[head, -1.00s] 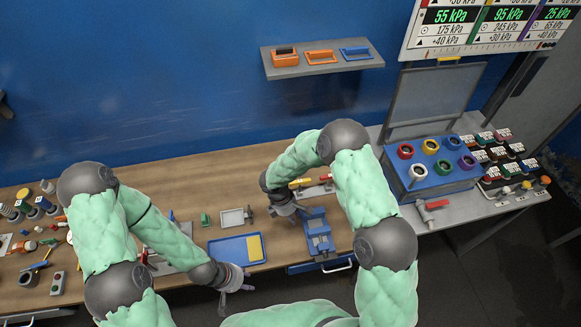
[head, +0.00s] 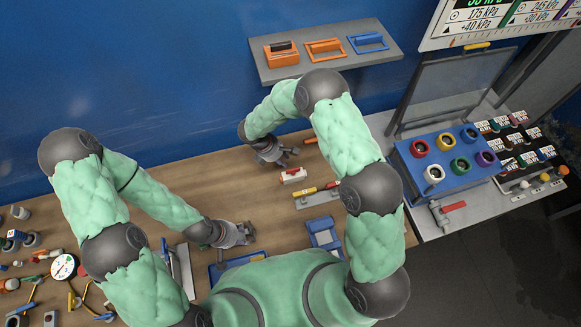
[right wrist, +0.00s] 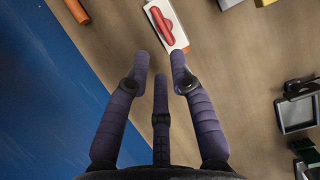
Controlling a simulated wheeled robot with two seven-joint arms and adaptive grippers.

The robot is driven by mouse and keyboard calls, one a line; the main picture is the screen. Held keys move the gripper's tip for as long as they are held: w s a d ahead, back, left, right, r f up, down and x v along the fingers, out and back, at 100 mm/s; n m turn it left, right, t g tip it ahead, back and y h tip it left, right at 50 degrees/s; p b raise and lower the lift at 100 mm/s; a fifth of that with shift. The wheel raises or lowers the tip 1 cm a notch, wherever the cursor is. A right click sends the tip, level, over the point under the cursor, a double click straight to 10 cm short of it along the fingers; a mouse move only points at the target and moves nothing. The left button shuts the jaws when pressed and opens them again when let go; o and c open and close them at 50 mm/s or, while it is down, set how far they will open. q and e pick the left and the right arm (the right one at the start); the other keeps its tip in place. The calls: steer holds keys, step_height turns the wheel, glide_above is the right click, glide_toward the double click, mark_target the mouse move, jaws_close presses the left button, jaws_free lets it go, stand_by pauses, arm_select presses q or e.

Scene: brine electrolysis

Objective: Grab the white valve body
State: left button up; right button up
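The white valve body (head: 293,176) has a red handle on top and lies on the wooden table. In the right wrist view the white body (right wrist: 181,36) shows at the top, just beyond the fingertips, with its red handle along it. My right gripper (head: 287,157) is close behind it, towards the blue wall, with a gap between them. In the right wrist view my right gripper (right wrist: 160,60) has its fingers spread, with nothing between them. My left gripper (head: 249,232) is over the table to the left, away from the valve; its finger opening is too small to tell.
A grey piece with red and yellow parts (head: 317,196) lies close to the valve's right. A blue fixture (head: 324,233) and a blue tray (head: 218,272) are nearer the front. A wall shelf (head: 330,62) hangs above. Bare table lies left of the valve.

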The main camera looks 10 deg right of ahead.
steer(key=b, duration=0.2)
glide_toward(293, 176)
steer(key=shift+w+d+f, duration=0.35)
steer(key=shift+w+d, duration=0.45)
steer(key=shift+d, duration=0.1)
arm_select(q)
steer(key=shift+f+b, duration=0.85)
steer(key=shift+f, duration=1.1)
arm_select(e)
steer(key=shift+x, duration=2.75)
arm_select(q)
steer(key=shift+s, duration=0.1)
arm_select(e)
steer(key=shift+d+r, duration=0.1)
steer(key=shift+d, duration=0.05)
steer(key=shift+c, duration=0.6)
jaws_close()
